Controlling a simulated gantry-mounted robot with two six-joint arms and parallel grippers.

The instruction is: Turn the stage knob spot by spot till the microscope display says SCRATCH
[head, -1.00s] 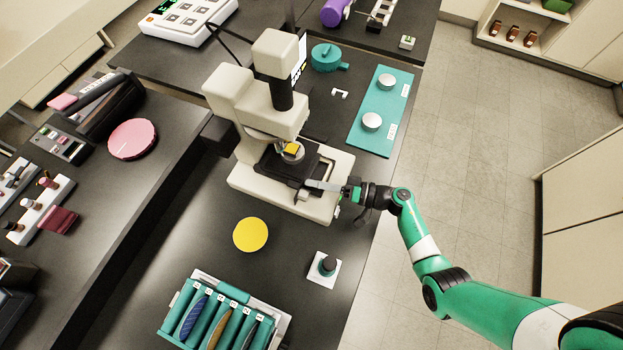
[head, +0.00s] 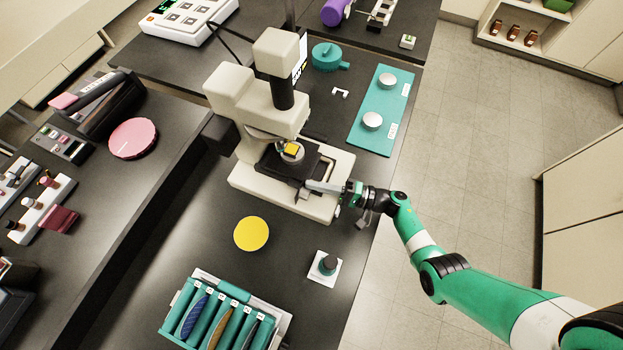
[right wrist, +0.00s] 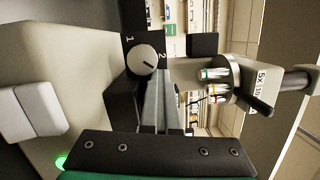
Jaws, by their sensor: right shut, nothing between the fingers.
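The cream microscope (head: 232,100) stands on the dark bench, with a gold sample (head: 291,149) on its black stage (head: 277,166). The microscope display (head: 300,57) is seen nearly edge-on and I cannot read its words. My right gripper (head: 313,186) is at the stage's right front. Its fingers (right wrist: 152,92) are shut and empty, with tips at the knob's lower edge; I cannot tell whether they touch. My left gripper is out of view.
A yellow disc (head: 251,233), a small knobbed block (head: 325,267) and a rack of teal slots (head: 225,312) lie in front of the microscope. A teal mat (head: 371,142) with two silver discs lies behind right. The objective turret (right wrist: 222,85) is close to the right of the fingers.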

